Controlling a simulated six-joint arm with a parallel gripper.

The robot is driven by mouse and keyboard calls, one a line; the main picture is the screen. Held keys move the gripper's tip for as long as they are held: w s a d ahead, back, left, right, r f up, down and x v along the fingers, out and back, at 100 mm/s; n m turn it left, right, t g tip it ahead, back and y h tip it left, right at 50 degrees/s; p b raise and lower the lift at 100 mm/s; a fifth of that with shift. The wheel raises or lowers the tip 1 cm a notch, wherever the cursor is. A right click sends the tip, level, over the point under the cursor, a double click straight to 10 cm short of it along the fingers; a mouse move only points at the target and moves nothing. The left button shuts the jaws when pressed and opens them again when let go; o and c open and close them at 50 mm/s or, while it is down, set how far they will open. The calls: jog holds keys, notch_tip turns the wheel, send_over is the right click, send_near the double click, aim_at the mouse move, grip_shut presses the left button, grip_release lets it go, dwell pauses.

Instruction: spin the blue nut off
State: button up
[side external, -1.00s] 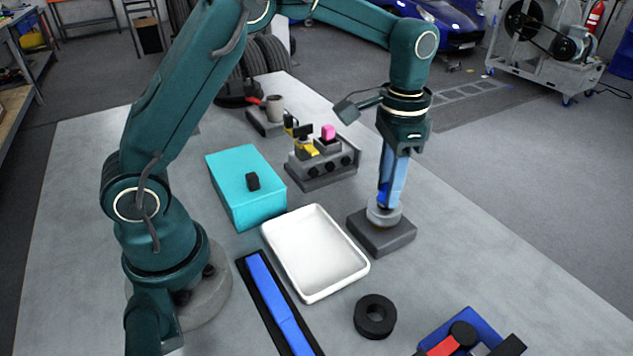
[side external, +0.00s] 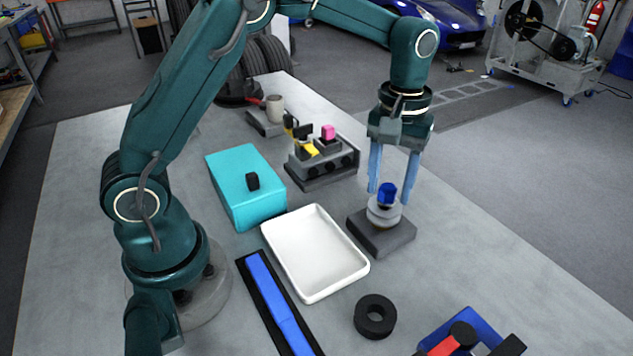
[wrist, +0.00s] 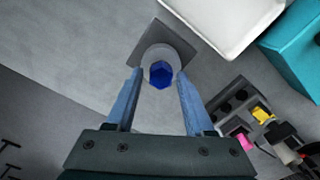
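The blue nut (side external: 387,193) sits on top of a round light-grey hub (side external: 383,213), which stands on a dark grey square base (side external: 381,238). In the wrist view the blue nut (wrist: 161,73) shows between my fingertips, with the hub around it. My gripper (side external: 391,194) points down over the hub. Its two light-blue fingers are spread wide, one on each side of the nut, with visible gaps to it. It holds nothing. The stud under the nut is hidden.
An empty white tray (side external: 304,290) lies left of the base, with a teal box (side external: 243,205) behind it. A grey holder with yellow and pink parts (side external: 320,172) stands behind. A black ring (side external: 375,331), a blue bar in a black tray (side external: 280,309) and a blue-and-red tool (side external: 449,338) lie in front.

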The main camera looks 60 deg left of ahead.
aim_at(388, 187)
dwell(0.3)
jog(key=m, duration=2.4)
jog(key=shift+s, duration=0.1)
dwell(0.4)
grip_shut()
jog(key=shift+n, duration=0.6)
jog(key=shift+r, duration=3)
